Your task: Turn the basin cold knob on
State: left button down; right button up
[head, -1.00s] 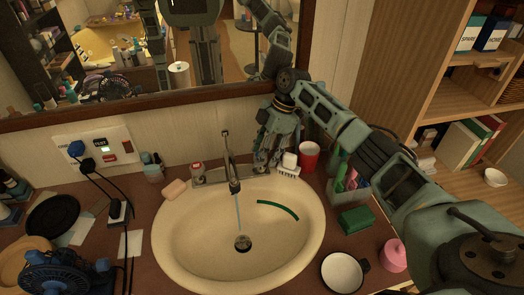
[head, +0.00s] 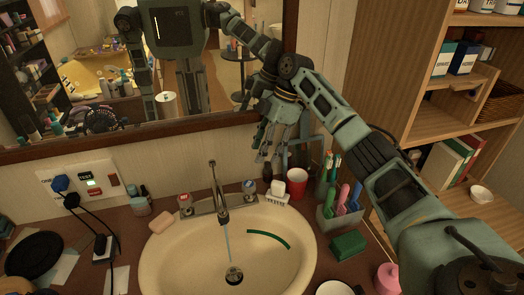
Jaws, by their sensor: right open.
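The cream basin (head: 165,258) is set in the brown counter. Its faucet (head: 214,180) stands at the back rim, and a thin stream of water (head: 228,243) runs from the spout to the drain. The cold knob (head: 249,187), with a bluish top, is on the right of the faucet base. The knob with a red top (head: 185,201) is on the left. My right gripper (head: 268,155) is open and empty, above and slightly right of the cold knob, apart from it, fingers pointing down. My left gripper does not show directly.
A white soap holder (head: 278,196), a red cup (head: 297,182) and a holder with brushes (head: 338,214) stand right of the cold knob. A green sponge (head: 349,245) lies in front of them. The mirror (head: 210,95) is close behind the gripper. A green curved strip (head: 268,236) shows in the basin.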

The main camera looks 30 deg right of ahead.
aim_at(251, 183)
jog(key=a+f+m+t+h+p, duration=0.1)
jog(key=f+m+p, duration=0.2)
jog(key=m+p, duration=0.1)
jog(key=a+f+m+t+h+p, duration=0.1)
jog(key=a+f+m+p, duration=0.1)
jog(key=f+m+p, duration=0.2)
jog(key=s+a+f+m+t+p, duration=0.1)
jog(key=f+m+p, duration=0.3)
jog(key=shift+a+m+t+h, duration=0.3)
jog(key=shift+a+h, duration=0.05)
jog(key=shift+h, duration=0.05)
jog(key=shift+c, duration=0.2)
